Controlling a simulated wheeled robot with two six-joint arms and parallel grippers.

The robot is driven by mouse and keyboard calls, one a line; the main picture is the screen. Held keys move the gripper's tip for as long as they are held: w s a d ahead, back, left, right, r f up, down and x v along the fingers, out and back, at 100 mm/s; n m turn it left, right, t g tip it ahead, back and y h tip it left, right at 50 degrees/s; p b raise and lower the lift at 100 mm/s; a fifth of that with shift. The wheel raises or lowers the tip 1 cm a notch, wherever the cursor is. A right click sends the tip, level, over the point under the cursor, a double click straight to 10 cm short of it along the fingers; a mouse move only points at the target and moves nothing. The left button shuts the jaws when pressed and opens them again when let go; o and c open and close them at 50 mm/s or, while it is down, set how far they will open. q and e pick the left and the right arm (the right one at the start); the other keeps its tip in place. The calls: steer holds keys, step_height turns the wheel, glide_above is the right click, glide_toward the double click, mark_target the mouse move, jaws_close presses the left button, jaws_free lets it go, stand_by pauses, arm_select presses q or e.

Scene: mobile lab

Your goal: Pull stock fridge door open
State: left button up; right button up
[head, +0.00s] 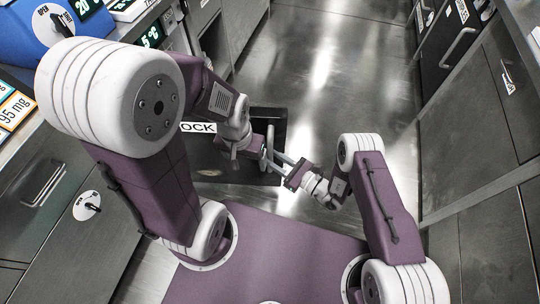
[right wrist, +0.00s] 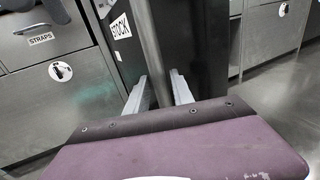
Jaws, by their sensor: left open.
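The stock fridge (head: 262,120) is a dark box low on the left side of the aisle, partly hidden behind my left arm. A grey upright bar handle (right wrist: 150,45) runs down in front of the dark door (right wrist: 195,45). My right gripper (head: 276,160) has its fingers on either side of this handle; whether they press on it is unclear. My left gripper (head: 236,150) is open beside the fridge, apart from the handle. I cannot tell whether the door is ajar.
Steel drawer cabinets (head: 60,210) line the left, and more cabinets (head: 470,130) line the right. A STRAPS drawer (right wrist: 40,38) shows beyond the fridge in the right wrist view. The steel floor (head: 340,80) is clear along the middle of the aisle.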

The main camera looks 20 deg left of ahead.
steer(key=p+v, duration=0.2)
steer(key=v, duration=0.5)
steer(key=shift+s+d, duration=0.15)
steer(key=shift+d, duration=0.2)
